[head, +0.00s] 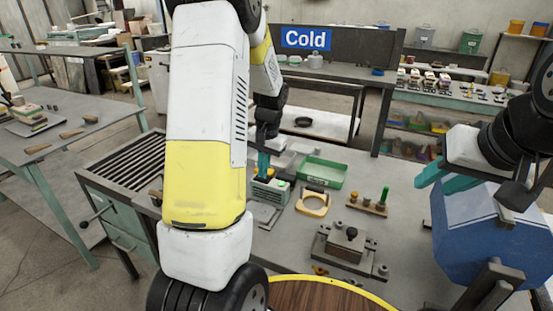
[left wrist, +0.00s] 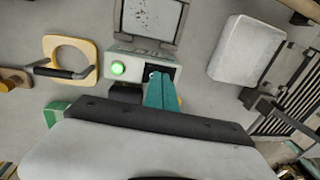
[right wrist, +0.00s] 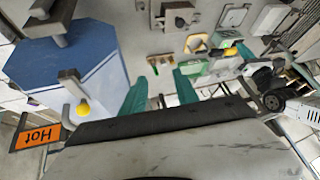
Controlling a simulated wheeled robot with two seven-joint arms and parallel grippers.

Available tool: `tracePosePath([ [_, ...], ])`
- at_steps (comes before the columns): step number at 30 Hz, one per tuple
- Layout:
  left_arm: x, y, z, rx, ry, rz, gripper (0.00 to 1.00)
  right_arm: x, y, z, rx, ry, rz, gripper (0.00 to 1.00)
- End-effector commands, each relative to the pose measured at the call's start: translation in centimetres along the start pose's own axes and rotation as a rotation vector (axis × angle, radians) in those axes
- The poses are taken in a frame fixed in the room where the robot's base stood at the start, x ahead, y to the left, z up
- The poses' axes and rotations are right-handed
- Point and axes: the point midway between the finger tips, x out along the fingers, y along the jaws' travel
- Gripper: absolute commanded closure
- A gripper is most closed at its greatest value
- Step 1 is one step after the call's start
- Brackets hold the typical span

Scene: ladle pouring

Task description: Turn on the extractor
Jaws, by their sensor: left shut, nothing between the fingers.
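A grey-green switch box (head: 268,195) stands on the table; it also shows in the left wrist view (left wrist: 140,57). Its round green button (left wrist: 118,68) glows, and a dark switch panel (left wrist: 168,71) is beside it. My left gripper (head: 263,168) is shut and empty, pointing down at the box. In the left wrist view its teal fingertips (left wrist: 158,80) overlap the dark panel; I cannot tell whether they touch it. My right gripper (right wrist: 160,78) is open and empty, held above the table's right side. A dark slatted grille (head: 125,170) is at the table's left end.
A blue many-sided container (head: 480,235) stands at the right, near my right gripper. A green tray (head: 322,173), a yellow ring with a handle (head: 313,204), a peg block (head: 367,205) and a metal clamp fixture (head: 345,247) occupy the middle of the table.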

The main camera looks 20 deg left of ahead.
Motion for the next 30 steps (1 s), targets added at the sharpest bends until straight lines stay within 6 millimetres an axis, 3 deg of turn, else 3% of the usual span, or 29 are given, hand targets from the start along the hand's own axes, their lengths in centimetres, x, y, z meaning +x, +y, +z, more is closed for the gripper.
tracePosePath([
  [5, -1.4, -0.2, -0.1, -0.001, 0.005, -0.001, 1.00, 0.0, 0.0, 0.0, 0.000, 0.000, 0.000, 0.64],
  [15, -8.8, -1.8, 0.0, -0.001, 0.006, 0.000, 1.00, 0.0, 0.0, 0.0, 0.000, 0.000, 0.000, 0.64],
  [21, -12.1, -2.6, 0.1, 0.000, 0.003, 0.000, 1.00, 0.0, 0.0, 0.0, 0.000, 0.000, 0.000, 0.64],
  [30, -13.6, -3.0, 0.2, 0.000, 0.000, 0.000, 1.00, 0.0, 0.0, 0.0, 0.000, 0.000, 0.000, 0.64],
])
